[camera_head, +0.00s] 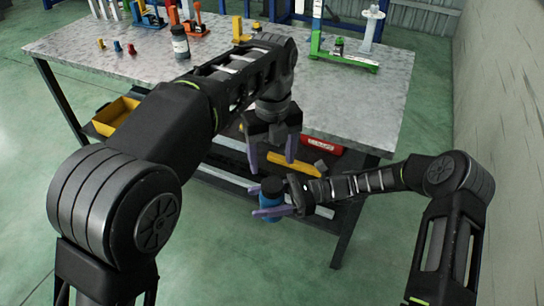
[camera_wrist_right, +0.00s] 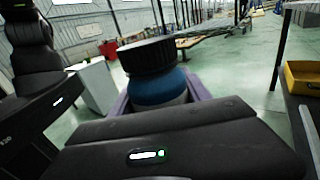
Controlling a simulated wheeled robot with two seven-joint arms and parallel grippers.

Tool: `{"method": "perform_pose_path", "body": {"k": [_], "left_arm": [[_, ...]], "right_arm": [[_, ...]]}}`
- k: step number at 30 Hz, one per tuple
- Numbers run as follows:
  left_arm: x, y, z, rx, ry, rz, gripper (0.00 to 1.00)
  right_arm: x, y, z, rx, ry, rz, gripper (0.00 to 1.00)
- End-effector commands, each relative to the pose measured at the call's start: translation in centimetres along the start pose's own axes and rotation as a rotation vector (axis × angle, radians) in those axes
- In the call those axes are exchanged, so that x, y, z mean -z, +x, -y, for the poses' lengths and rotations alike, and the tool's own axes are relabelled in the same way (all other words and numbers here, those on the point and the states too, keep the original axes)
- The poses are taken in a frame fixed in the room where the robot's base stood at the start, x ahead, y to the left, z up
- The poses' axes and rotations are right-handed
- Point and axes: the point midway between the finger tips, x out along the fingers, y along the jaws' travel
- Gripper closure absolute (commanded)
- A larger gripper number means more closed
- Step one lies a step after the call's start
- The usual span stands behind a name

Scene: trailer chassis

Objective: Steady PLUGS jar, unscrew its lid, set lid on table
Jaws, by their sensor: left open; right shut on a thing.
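A blue jar (camera_head: 269,203) with a black ribbed lid (camera_head: 271,186) is held upright off the near edge of the table. My right gripper (camera_head: 266,206) is shut around its body. In the right wrist view the blue body (camera_wrist_right: 158,90) sits between the purple fingers, and the lid (camera_wrist_right: 148,57) is on top. No label can be read. My left gripper (camera_head: 271,155) is open and empty, pointing down above the lid and apart from it.
The grey table (camera_head: 350,115) has free room at its right front. A dark bottle (camera_head: 180,44), small coloured parts and a green stand (camera_head: 345,57) stand farther back. A lower shelf holds a yellow bin (camera_head: 116,113) and a red box (camera_head: 322,145).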

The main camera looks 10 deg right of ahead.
Motion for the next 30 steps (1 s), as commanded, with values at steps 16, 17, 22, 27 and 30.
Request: {"method": "perform_pose_path", "body": {"k": [16,17,22,27,30], "left_arm": [[0.0,1.9,-0.2,-0.012,-0.005,-0.016,0.34],[0.0,2.0,-0.2,-0.012,-0.005,-0.016,0.34],[0.0,2.7,-0.1,-0.005,-0.005,-0.010,0.34],[0.0,4.9,0.0,-0.004,-0.002,-0.004,0.34],[0.0,6.4,0.0,-0.003,-0.002,-0.004,0.34]], "right_arm": [[-0.1,0.0,0.0,0.000,0.000,0.001,1.00],[0.0,0.0,0.0,0.000,0.000,0.001,1.00],[-0.1,0.0,0.0,0.000,0.000,0.001,1.00],[0.0,0.0,0.0,0.000,0.000,0.001,1.00],[-0.1,0.0,0.0,0.000,0.000,0.001,1.00]]}}
